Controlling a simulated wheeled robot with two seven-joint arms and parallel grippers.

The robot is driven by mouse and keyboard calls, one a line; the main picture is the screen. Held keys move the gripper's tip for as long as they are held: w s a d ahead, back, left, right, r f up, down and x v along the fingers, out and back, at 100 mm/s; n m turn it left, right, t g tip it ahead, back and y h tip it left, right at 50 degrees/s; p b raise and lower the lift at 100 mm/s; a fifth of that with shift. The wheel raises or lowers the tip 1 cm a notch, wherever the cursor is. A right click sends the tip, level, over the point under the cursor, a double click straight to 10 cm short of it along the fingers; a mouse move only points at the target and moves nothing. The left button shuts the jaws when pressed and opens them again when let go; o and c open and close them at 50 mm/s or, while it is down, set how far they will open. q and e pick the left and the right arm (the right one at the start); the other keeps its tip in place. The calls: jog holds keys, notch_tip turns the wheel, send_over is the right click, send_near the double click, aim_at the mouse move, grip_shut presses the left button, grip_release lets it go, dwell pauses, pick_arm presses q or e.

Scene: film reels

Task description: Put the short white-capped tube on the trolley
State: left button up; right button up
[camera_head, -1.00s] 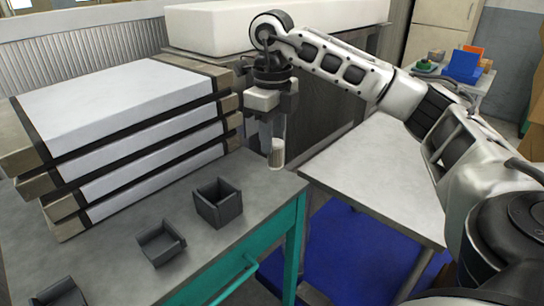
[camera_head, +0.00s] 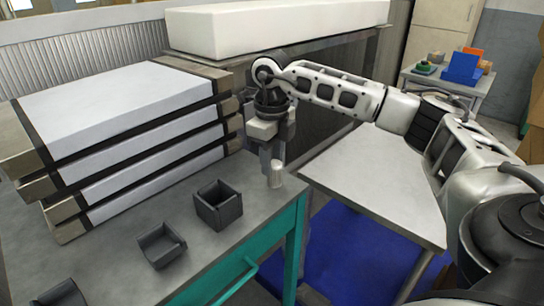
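The short white-capped tube (camera_head: 275,174) is a small pale cylinder, upright, below my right gripper (camera_head: 271,160). The gripper points down and appears shut on the tube's upper part. In the picture the tube's lower end overlaps the right back edge of the teal-framed workbench (camera_head: 215,255). I cannot tell if it touches the top or hangs above it. A metal-topped table, likely the trolley (camera_head: 375,175), stands bare to the right of the gripper. My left gripper is out of view.
Dark open boxes (camera_head: 218,205) (camera_head: 162,245) stand on the workbench, with another at the bottom left. A stack of white slabs (camera_head: 125,110) rises at the left. A far table holds a blue bin (camera_head: 463,68). A gap with blue floor (camera_head: 345,250) separates the near tables.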

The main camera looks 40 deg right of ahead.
jog(key=shift+o, duration=1.2)
jog(key=shift+r, duration=0.1)
jog(key=shift+r, duration=0.25)
pick_arm(q)
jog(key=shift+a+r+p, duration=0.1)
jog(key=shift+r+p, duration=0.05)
jog(key=shift+p, duration=0.5)
pick_arm(e)
notch_tip(320, 180, up, 12)
jog(key=shift+f, duration=0.15)
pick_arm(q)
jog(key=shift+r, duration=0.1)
